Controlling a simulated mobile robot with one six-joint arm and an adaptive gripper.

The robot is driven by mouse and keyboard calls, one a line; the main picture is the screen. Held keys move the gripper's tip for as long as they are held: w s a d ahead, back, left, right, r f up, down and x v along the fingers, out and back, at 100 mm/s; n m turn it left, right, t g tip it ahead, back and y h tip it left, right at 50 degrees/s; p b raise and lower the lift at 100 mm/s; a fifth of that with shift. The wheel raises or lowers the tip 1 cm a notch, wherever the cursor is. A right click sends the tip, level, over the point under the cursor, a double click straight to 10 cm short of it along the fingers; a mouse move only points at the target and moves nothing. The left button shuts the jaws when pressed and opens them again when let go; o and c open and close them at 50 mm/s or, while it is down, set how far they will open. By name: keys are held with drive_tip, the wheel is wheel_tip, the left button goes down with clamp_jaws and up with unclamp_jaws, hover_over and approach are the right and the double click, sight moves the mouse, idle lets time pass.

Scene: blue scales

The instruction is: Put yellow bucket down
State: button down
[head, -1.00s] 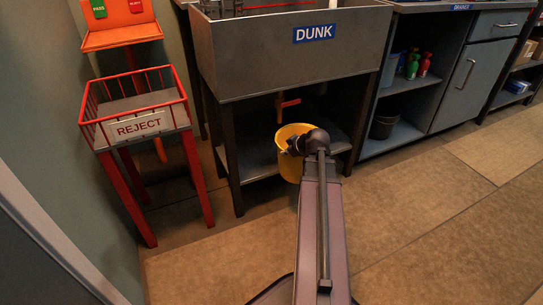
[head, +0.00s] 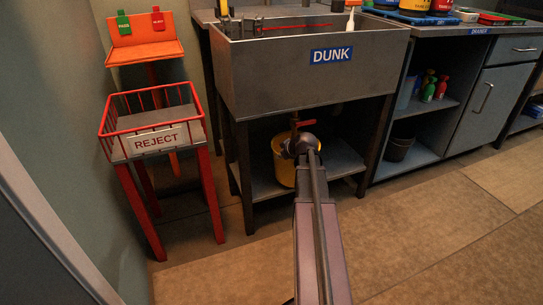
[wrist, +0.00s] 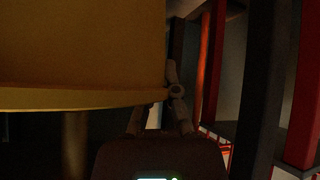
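The yellow bucket (head: 284,168) is upright under the sink marked DUNK, between its front legs and over the lower shelf (head: 262,188). I cannot tell whether its base touches the shelf. My gripper (head: 300,146) is at the bucket's rim and hides part of it. In the wrist view the bucket (wrist: 80,45) fills the upper left. My gripper (wrist: 160,100) has one finger outside its wall, and the other passes behind the rim. It appears shut on the rim.
The DUNK sink (head: 270,85) stands above, its dark legs on both sides. A red REJECT basket (head: 157,140) on red legs stands left. The floor (head: 430,235) in front is clear.

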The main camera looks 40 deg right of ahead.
drive_tip(key=w, duration=0.6)
drive_tip(key=shift+w, duration=0.15)
drive_tip(key=shift+f+b, duration=1.8)
drive_tip(key=c, duration=0.8)
unclamp_jaws()
drive_tip(key=shift+r, duration=0.15)
drive_tip(key=p+v, duration=0.8)
drive_tip(key=v, duration=0.4)
